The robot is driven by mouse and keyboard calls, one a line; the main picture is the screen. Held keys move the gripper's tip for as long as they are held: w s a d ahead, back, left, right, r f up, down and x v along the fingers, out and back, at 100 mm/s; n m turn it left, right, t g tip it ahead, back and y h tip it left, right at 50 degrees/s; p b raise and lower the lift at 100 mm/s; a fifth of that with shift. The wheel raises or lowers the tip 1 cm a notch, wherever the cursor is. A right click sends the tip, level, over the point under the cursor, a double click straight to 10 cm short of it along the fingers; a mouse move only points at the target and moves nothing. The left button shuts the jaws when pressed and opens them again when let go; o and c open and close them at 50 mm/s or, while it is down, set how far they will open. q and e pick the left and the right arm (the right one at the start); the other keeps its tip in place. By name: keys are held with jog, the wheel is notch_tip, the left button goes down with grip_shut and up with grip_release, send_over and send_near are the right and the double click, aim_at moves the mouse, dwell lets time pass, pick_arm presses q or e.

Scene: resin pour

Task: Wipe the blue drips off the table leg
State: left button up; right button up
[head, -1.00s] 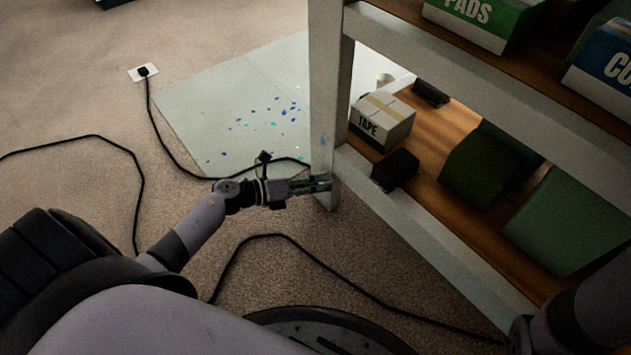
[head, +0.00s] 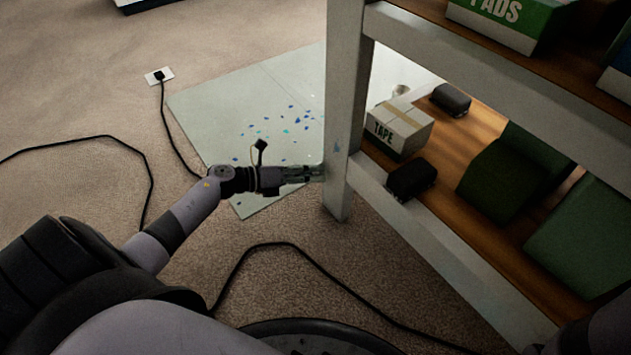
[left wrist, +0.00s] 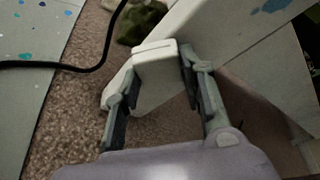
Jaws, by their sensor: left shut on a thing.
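The pale table leg (head: 345,120) stands upright at the corner of the shelved table. A faint blue mark (head: 337,147) shows on it. In the left wrist view, a blue patch (left wrist: 268,5) shows on the leg (left wrist: 225,35) at the upper right. My left gripper (head: 318,173) is at the leg's left side, a little below the blue mark. In the left wrist view, my left gripper (left wrist: 160,85) is shut on a white block (left wrist: 155,68) with rounded corners. I cannot tell whether the block touches the leg. My right gripper is out of view.
A pale sheet (head: 215,115) with blue spots lies on the carpet behind my left gripper. Black cables (head: 150,190) cross the carpet. The lower shelf holds a tape box (head: 400,125), black items (head: 411,178) and green ones. A dark green crumpled thing (left wrist: 142,22) lies beyond the block.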

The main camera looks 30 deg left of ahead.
pick_arm(q)
jog(key=s+a+p, duration=0.1)
jog(key=s+a, duration=0.1)
jog(key=s, duration=0.3)
jog(key=shift+s+a+p, duration=0.15)
jog(key=shift+s+p, duration=0.2)
dwell(0.5)
jog(key=s, duration=0.1)
jog(key=s+a, duration=0.1)
jog(key=shift+s+p, duration=0.35)
jog(key=shift+s, duration=0.15)
